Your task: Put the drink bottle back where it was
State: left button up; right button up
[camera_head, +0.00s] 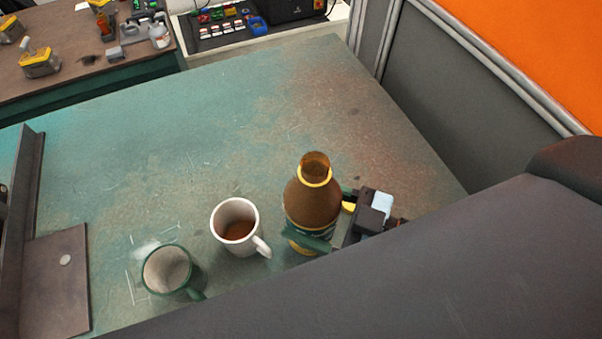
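The brown drink bottle (313,205) has a yellow neck ring and a dark label, and it is about upright over the green worktable (200,140). Its mouth is open. My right gripper (322,217) comes in from the right with its fingers around the bottle's lower body, one across the front and one partly hidden behind. It appears shut on the bottle. My arm hides the table just below, and I cannot tell whether the bottle's base touches the table. My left gripper is not in view.
A white mug (235,222) with brown liquid stands just left of the bottle. A green mug (168,268) stands further left among white marks. A dark steel plate (55,285) lies at the left edge. A grey partition (450,90) borders the right. The table's far part is clear.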

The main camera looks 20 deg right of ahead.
jog(key=w+d+f, duration=0.2)
jog(key=w+f, duration=0.2)
jog(key=w, duration=0.4)
jog(key=shift+w, duration=0.4)
jog(key=shift+f+b, duration=0.25)
jog(key=shift+b, duration=0.1)
jog(key=o, duration=1.3)
jog(key=v, duration=1.2)
